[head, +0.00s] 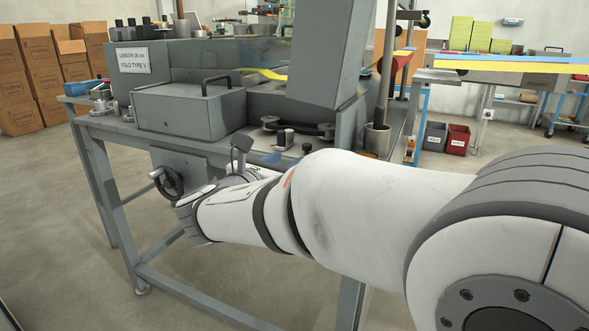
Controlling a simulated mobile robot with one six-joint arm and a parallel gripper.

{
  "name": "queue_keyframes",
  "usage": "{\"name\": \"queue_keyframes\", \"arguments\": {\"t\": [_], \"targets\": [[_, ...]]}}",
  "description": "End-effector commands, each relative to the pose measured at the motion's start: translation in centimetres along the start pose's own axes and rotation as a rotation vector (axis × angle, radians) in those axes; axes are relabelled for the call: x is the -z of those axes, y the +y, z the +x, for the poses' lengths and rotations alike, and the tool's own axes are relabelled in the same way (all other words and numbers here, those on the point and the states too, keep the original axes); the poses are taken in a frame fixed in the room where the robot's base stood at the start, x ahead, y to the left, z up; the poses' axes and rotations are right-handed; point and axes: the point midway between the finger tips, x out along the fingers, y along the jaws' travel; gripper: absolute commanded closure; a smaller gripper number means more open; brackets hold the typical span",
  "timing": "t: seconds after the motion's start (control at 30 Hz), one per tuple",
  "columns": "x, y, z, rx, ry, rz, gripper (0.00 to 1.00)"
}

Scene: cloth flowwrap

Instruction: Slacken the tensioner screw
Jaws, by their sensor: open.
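My arm reaches in from the right, and its wrist is bent in front of the grey machine's near edge. My gripper (262,160) is at the wrist's far side, mostly hidden by my own arm; it is open, and I see nothing held in it. A dark belt (322,129) runs around rollers on the machine top just beyond it. A small grey block with a dark end (285,137) sits by the belt. A small dark knob (307,149) stands nearer, right of my gripper. I cannot tell which part is the tensioner screw; it may be hidden behind my wrist.
A grey cover box with a handle (190,108) stands left of the belt. A black handwheel (169,182) sticks out below the machine top. A tall grey panel (331,55) and an upright post (384,90) rise behind my arm. The floor at left is clear.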

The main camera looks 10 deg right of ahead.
Motion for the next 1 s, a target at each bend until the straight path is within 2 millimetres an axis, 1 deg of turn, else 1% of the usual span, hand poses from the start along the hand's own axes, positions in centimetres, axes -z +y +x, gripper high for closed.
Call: {"name": "queue_keyframes", "arguments": {"t": [0.13,0.4,0.53,0.7,0.9,0.93,1.0], "targets": [[0.2,0.2,1.1,-0.003,-0.011,-0.008,0.59],[0.2,0.1,5.5,0.0,-0.009,-0.007,0.59],[0.2,0.2,7.0,-0.002,-0.007,-0.007,0.59],[0.0,0.2,7.8,-0.003,-0.008,-0.007,0.59],[-0.1,0.2,7.8,-0.004,-0.008,-0.007,0.59],[-0.1,0.2,7.8,-0.003,-0.007,-0.007,0.6],[-0.1,0.2,7.8,-0.003,-0.007,-0.007,0.65]]}}
